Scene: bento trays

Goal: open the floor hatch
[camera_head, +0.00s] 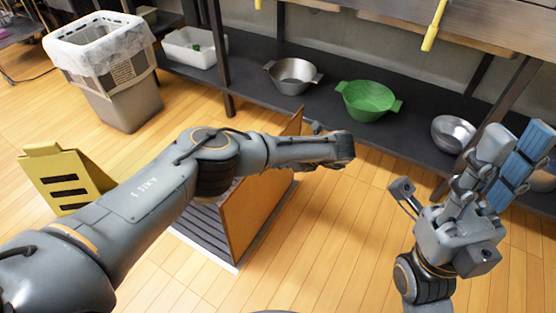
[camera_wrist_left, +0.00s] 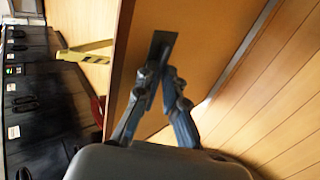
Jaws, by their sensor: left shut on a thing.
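The floor hatch's brown panel (camera_head: 258,212) stands raised on edge in the middle of the head view, partly behind my left arm. Its broad face also shows in the left wrist view (camera_wrist_left: 215,45). My left gripper (camera_wrist_left: 158,72) is shut on the dark handle (camera_wrist_left: 163,45) on that face. In the head view my left fingers are hidden. Dark slats (camera_head: 203,240) show beside the panel's lower left edge. My right gripper (camera_head: 515,140) is raised at the right, away from the hatch; its finger gap is unclear.
A yellow floor sign (camera_head: 65,180) stands left of the hatch. A lined grey bin (camera_head: 125,105) is at the back left. A low dark shelf (camera_head: 245,75) holds a white tub (camera_head: 190,48), a metal colander (camera_head: 292,75), a green colander (camera_head: 367,100) and a metal bowl (camera_head: 452,133). Floor right of the panel is clear.

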